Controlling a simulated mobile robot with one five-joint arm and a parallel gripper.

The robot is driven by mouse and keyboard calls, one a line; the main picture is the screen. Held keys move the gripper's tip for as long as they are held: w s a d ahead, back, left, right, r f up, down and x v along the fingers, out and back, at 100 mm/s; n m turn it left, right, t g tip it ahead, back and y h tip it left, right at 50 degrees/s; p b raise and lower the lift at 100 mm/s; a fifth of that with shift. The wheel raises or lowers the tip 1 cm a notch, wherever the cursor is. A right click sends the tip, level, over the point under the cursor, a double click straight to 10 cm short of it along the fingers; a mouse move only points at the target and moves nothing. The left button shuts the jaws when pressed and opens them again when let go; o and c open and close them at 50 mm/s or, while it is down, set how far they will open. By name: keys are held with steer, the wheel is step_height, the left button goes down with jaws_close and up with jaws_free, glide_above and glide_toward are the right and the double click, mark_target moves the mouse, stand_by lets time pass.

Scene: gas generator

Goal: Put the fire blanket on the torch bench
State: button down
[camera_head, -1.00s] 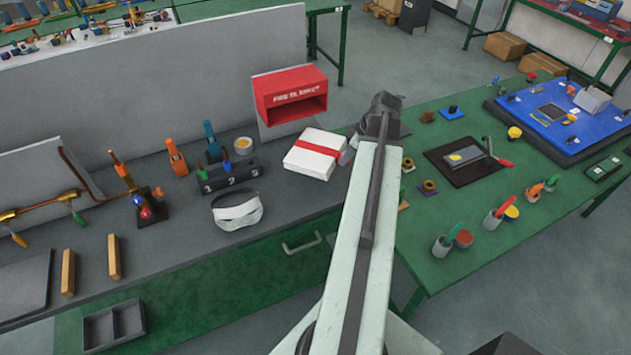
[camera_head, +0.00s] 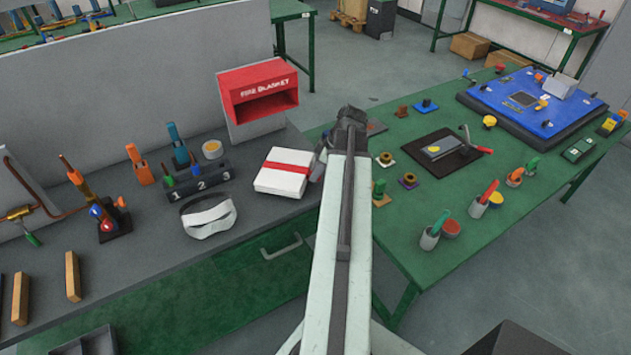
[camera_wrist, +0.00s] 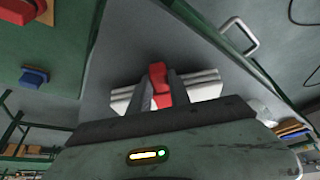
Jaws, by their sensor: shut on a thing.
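The fire blanket (camera_head: 284,172) is a white folded pack with a red band, over the front right part of the grey bench (camera_head: 240,235), the one with torch fittings. My gripper (camera_head: 323,155) is at its right side. In the wrist view my gripper (camera_wrist: 161,88) is shut on the blanket's red part, with white folds of the fire blanket (camera_wrist: 205,84) showing on both sides. I cannot tell whether the blanket touches the bench top. The red fire blanket box (camera_head: 259,92) stands behind, its front opening empty.
A green table (camera_head: 420,270) with pots, knobs and a blue panel (camera_head: 535,105) stands to the right. A drawer handle (camera_head: 281,247) is on the bench front.

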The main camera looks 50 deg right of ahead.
steer(key=shift+f, duration=0.8)
steer(key=shift+r, duration=0.25)
steer(key=c, duration=1.2)
jaws_free()
steer(key=shift+f, duration=0.1)
steer(key=p+v, duration=1.1)
steer(key=v, duration=0.1)
steer(key=shift+w, duration=0.1)
